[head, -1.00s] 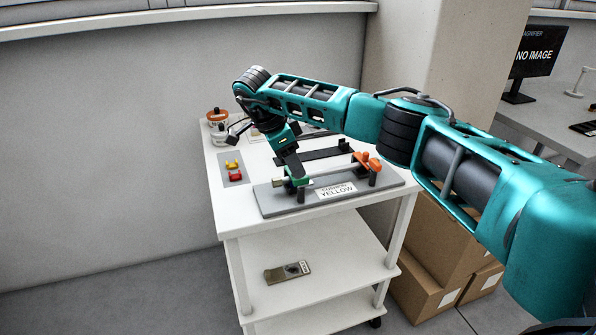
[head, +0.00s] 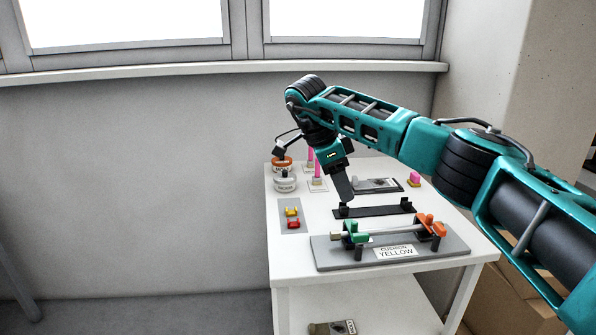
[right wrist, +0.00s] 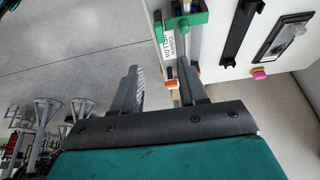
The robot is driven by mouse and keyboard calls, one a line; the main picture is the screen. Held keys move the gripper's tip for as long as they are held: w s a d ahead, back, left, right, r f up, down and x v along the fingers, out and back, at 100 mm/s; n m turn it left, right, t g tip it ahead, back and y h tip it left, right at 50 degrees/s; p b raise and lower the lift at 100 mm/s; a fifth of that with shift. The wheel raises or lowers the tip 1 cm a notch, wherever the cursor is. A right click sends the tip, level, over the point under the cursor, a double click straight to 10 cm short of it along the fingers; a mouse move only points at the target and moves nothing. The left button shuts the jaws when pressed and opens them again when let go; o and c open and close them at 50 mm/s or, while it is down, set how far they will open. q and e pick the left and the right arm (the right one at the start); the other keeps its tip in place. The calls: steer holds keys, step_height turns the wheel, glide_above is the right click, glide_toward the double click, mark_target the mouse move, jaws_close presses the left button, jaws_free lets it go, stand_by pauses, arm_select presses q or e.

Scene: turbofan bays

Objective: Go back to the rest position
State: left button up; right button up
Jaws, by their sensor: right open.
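My right gripper (head: 342,192) hangs open and empty over the white cart (head: 292,252) in the head view, fingers pointing down. It is above and slightly behind the grey fixture plate (head: 335,260), apart from the green clamp (head: 355,232) as far as I can tell. In the right wrist view the two fingers (right wrist: 160,78) stand apart with nothing between them, and the green clamp (right wrist: 190,22) lies beyond them. The fixture holds a rod between the green clamp and an orange clamp (head: 430,225), with a label reading YELLOW (head: 396,253). My left gripper is not seen.
Behind the fixture lie a black bar (head: 375,212) and a dark tray (head: 378,186). A grey mat (head: 291,207) carries yellow and red clips. Jars (head: 285,183) and pink rods (head: 317,163) stand at the back left. A wall and windows rise behind the cart.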

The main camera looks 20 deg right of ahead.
steer(key=s+a+f+g+y, duration=0.1)
steer(key=s+a+f+y, duration=0.3)
steer(key=a+f, duration=0.55)
steer(key=s+a+f+y, duration=0.2)
steer(key=a+f+y, duration=0.35)
steer(key=a, duration=0.65)
steer(key=s+a+r+m+t+y, duration=0.1)
steer(key=s+a+m+t+y, duration=0.1)
steer(key=s+a+m+y, duration=0.35)
steer(key=s+a+r+m+t+y, duration=0.1)
steer(key=s+a+m+y, duration=0.1)
steer(key=a+m+y, duration=0.45)
steer(key=d+f+m+t+h, duration=0.35)
steer(key=m+t, duration=0.45)
steer(key=m, duration=0.3)
steer(key=d+f+m+t+h, duration=0.25)
steer(key=d+m+t, duration=0.35)
steer(key=m, duration=0.6)
steer(key=s+d+f+m+g+h, duration=0.4)
steer(key=s+d+f+m+h, duration=0.5)
steer(key=s+d+f+m, duration=0.3)
steer(key=shift+s+f+m, duration=0.5)
steer(key=shift+s+m, duration=0.3)
steer(key=shift+s, duration=0.1)
